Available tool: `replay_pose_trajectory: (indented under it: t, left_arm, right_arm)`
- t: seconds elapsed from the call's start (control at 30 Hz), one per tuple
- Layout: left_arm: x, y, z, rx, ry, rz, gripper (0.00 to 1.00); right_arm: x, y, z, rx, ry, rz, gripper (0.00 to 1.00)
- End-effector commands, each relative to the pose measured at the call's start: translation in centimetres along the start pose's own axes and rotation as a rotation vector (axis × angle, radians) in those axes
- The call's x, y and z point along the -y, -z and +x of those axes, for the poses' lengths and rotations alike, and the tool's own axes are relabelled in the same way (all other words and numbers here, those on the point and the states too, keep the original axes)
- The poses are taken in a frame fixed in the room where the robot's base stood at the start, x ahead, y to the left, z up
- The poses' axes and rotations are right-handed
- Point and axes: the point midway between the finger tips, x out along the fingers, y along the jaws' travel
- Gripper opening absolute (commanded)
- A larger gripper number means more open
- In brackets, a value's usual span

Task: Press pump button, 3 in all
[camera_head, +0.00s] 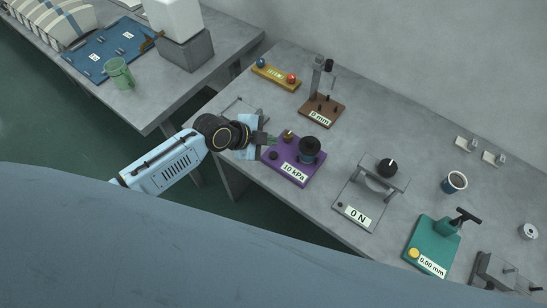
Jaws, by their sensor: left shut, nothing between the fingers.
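The purple pump unit (306,180) stands on the right-hand bench with a white label reading 10 kPa (292,173). It carries a large dark cylinder (310,146), a small brass-coloured knob (288,134) and a small dark round knob (273,155). I cannot tell for sure which one is the button. My left gripper (271,139) is shut and empty, at the left edge of the purple unit, close to the brass-coloured knob. I cannot tell whether it touches anything. My right gripper is not in view.
A brown stand (333,108) labelled 0 mm and a yellow block with balls (276,77) stand behind. A grey press (364,194) labelled 0 N, a blue cup (454,182) and a teal gauge (425,240) stand to the right. A green mug (118,73) stands on the left bench.

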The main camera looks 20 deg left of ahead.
Motion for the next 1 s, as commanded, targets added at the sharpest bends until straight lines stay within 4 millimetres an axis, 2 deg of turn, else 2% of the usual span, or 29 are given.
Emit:
replay_pose_trajectory:
  t: [0.03, 0.1, 0.3, 1.0]
  left_arm:
    - [-0.8, -0.7, 1.0, -0.001, -0.001, -0.001, 0.00]
    - [-1.2, -1.1, 1.7, -0.001, -0.001, 0.000, 0.00]
    - [-2.0, -2.0, 2.8, 0.000, -0.001, 0.001, 0.00]
    - [-2.0, -2.0, 2.9, -0.001, 0.000, 0.001, 0.00]
  right_arm:
    - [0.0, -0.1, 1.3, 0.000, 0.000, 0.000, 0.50]
    - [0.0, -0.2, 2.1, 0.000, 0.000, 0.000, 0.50]
    - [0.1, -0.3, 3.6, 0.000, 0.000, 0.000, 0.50]
    - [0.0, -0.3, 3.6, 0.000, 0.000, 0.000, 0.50]
